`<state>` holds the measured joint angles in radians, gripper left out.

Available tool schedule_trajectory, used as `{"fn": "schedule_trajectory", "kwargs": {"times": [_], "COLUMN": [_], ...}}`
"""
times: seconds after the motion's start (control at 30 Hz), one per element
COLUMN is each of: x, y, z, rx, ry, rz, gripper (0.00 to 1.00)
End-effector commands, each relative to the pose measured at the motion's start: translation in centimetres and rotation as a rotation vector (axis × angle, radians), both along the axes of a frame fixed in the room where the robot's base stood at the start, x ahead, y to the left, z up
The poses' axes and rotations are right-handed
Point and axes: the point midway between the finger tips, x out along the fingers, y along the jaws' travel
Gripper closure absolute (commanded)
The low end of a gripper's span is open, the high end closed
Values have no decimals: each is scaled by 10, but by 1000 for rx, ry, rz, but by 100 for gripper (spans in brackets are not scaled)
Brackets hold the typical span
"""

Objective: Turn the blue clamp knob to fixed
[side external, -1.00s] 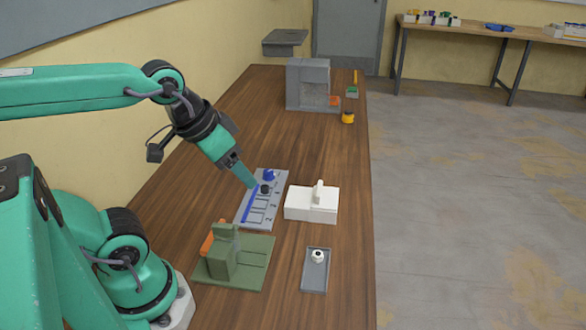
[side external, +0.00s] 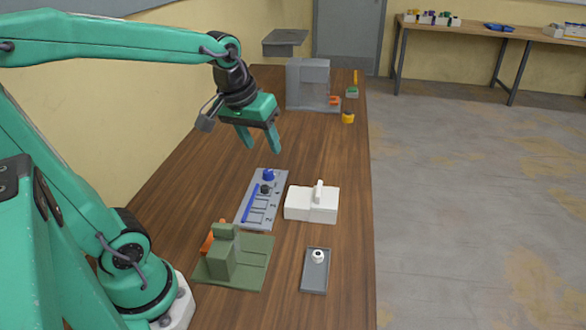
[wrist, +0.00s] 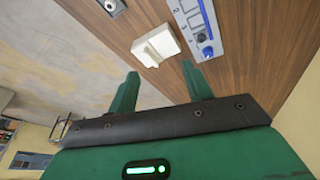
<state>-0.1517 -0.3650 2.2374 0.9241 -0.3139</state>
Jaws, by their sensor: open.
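The blue clamp knob (side external: 268,175) stands at the far end of a grey plate (side external: 262,206) with numbered outlines and a blue strip (side external: 251,203). A small black knob (side external: 265,189) sits just in front of it. In the wrist view the blue knob (wrist: 206,51) shows near the plate's end, beyond my right finger. My gripper (side external: 260,147) is open and empty, raised above the table past the far end of the plate. Its fingers point down and touch nothing. The marking that the knob points to is too small to read.
A white block with an upright tab (side external: 312,203) stands right of the plate. A green fixture (side external: 224,262) and a grey tray with a white round part (side external: 316,270) are nearer. A grey box-like housing (side external: 307,84) and yellow cup (side external: 348,118) stand farther back. The mid-table beyond the plate is clear.

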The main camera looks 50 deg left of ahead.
Motion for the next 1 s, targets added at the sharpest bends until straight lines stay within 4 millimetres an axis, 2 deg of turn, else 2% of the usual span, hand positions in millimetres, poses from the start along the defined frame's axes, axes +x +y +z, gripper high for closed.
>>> {"fn": "schedule_trajectory", "kwargs": {"times": [0.27, 0.57, 1.0], "x": [44, 84, 124], "y": [37, 84, 162], "z": [-15, -46, -116], "rx": [-66, -129, -205], "ry": [71, 141, 236], "rz": [246, 512, 908], "gripper": [50, 50, 50]}}
